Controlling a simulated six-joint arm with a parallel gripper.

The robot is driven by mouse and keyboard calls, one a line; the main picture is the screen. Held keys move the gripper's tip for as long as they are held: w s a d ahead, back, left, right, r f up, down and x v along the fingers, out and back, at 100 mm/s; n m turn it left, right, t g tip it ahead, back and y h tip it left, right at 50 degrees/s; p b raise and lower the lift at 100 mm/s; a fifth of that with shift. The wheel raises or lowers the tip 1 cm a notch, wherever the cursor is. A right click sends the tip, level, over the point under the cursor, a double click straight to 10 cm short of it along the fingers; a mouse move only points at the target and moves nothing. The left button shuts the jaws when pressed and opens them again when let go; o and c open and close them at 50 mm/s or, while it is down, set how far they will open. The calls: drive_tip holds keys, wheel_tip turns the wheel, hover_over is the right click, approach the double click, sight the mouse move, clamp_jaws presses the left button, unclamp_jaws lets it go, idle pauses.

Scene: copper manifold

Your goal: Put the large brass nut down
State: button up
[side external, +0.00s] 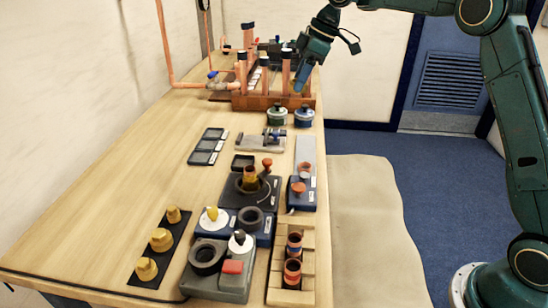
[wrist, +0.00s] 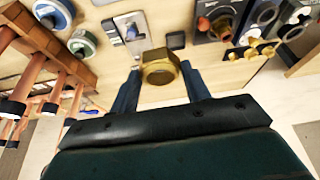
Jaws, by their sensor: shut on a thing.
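The large brass nut (wrist: 158,68) is between the two blue fingers of my gripper (wrist: 158,75) in the wrist view. The nut is too small there to make out clearly. I cannot tell how high it is above the bench.
A green tin (side external: 277,117) and a blue tin (side external: 304,117) stand just in front of the manifold. Upright copper pipes (wrist: 75,100) are close on the left in the wrist view. A black strip (side external: 160,250) with brass pieces lies front left. The left-middle bench top (side external: 150,165) is clear.

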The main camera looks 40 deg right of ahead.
hover_over(302, 152)
drive_tip(key=s+d, duration=0.1)
drive_tip(key=shift+m, duration=0.3)
wheel_tip(302, 152, down, 16)
drive_tip(key=shift+s+f, duration=0.15)
drive_tip(key=shift+f, duration=0.05)
idle(0.3)
drive_tip(key=shift+f, duration=2.1)
drive_tip(key=shift+f, duration=0.15)
drive_tip(key=o, duration=1)
